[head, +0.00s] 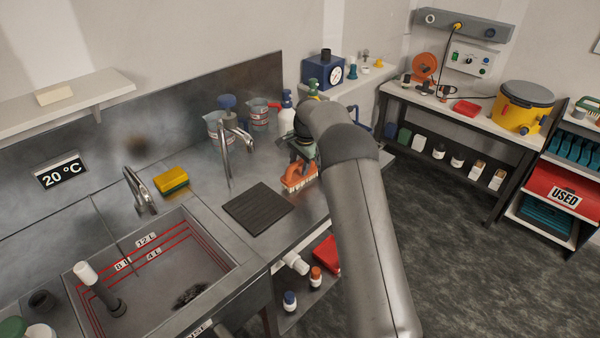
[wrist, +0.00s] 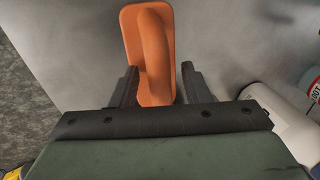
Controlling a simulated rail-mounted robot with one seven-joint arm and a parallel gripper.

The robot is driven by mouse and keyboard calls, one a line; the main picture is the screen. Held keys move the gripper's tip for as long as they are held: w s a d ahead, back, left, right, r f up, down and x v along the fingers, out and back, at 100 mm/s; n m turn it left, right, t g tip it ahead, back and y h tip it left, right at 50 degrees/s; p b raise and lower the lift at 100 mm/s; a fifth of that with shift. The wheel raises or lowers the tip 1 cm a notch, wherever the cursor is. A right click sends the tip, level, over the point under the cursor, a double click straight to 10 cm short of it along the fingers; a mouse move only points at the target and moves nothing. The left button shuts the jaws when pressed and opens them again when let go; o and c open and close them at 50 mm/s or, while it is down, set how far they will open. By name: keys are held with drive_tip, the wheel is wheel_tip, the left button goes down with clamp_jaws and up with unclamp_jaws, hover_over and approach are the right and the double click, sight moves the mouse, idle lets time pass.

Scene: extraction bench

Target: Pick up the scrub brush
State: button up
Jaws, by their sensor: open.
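The scrub brush (head: 299,177) has an orange body and handle with pale bristles. It stands on the metal bench to the right of the dark ribbed mat in the head view. In the wrist view its orange handle (wrist: 154,60) rises between the two dark fingers of my gripper (wrist: 159,82). The fingers are open, with a gap visible on the right side; the left finger is close to the handle. In the head view my gripper (head: 301,150) is above the brush, partly hidden by my arm. The bristles are hidden in the wrist view.
The dark mat (head: 258,209), tap (head: 222,150), yellow sponge (head: 172,180) and sink (head: 205,249) are to the left.

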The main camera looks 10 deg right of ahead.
clamp_jaws()
drive_tip(key=shift+r, duration=0.15)
drive_tip(key=shift+r, duration=0.25)
wheel_tip(320, 180, up, 2)
drive_tip(key=shift+b, duration=0.4)
drive_tip(key=s+a+r+b, duration=0.5)
drive_tip(key=s+a+r, duration=0.2)
drive_tip(key=s+r, duration=0.3)
drive_tip(key=shift+s+r, duration=0.15)
drive_tip(key=shift+s, duration=0.95)
